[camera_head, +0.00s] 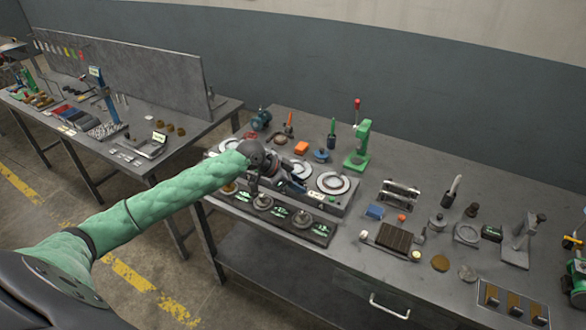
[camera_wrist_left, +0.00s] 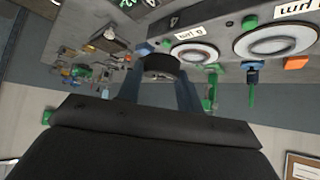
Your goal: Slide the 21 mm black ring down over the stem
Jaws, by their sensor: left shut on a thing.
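My left gripper (camera_head: 287,184) reaches over the fixture on the right bench in the head view. In the left wrist view its two fingers (camera_wrist_left: 160,90) are shut on a black ring (camera_wrist_left: 160,64), held between the tips. The ring is too small and hidden to make out in the head view. The fixture block (camera_head: 335,207) carries pale round plates (camera_head: 333,183), partly behind my arm. In the left wrist view a round plate (camera_wrist_left: 194,54) lies just beyond the ring, beside a printed label. I cannot tell which part is the stem, and I see no stem inside the ring.
A dark strip (camera_head: 240,205) with metal discs lies along the bench's front. A green press (camera_head: 360,146), an orange block (camera_head: 301,148) and a blue-based tool (camera_head: 321,155) stand behind the fixture. Several tools crowd the bench to the right. Another bench (camera_head: 75,115) stands left.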

